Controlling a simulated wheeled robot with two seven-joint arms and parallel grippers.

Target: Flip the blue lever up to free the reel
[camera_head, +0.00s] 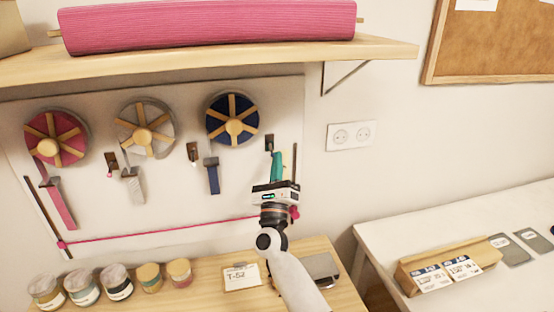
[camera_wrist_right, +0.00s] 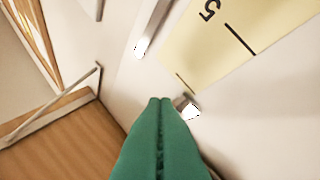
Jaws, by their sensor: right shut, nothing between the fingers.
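The blue reel (camera_head: 232,118) with wooden spokes hangs at the right of the wall panel, and a blue ribbon (camera_head: 213,178) hangs below it. To its right is a small dark lever plate (camera_head: 269,142); I cannot make out a blue lever on it. My right gripper (camera_head: 277,154) has green fingers, is shut and empty, and points up just below that plate. In the wrist view the shut fingertips (camera_wrist_right: 160,101) are close to a small pale metal end (camera_wrist_right: 187,106); I cannot tell whether they touch. My left gripper is not in view.
A red reel (camera_head: 56,138) and a white reel (camera_head: 146,128) hang to the left. A wooden shelf (camera_head: 215,58) with a pink fabric roll (camera_head: 205,24) is above. Below, a wooden table (camera_head: 208,282) holds several jars and a T-52 card (camera_head: 241,277).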

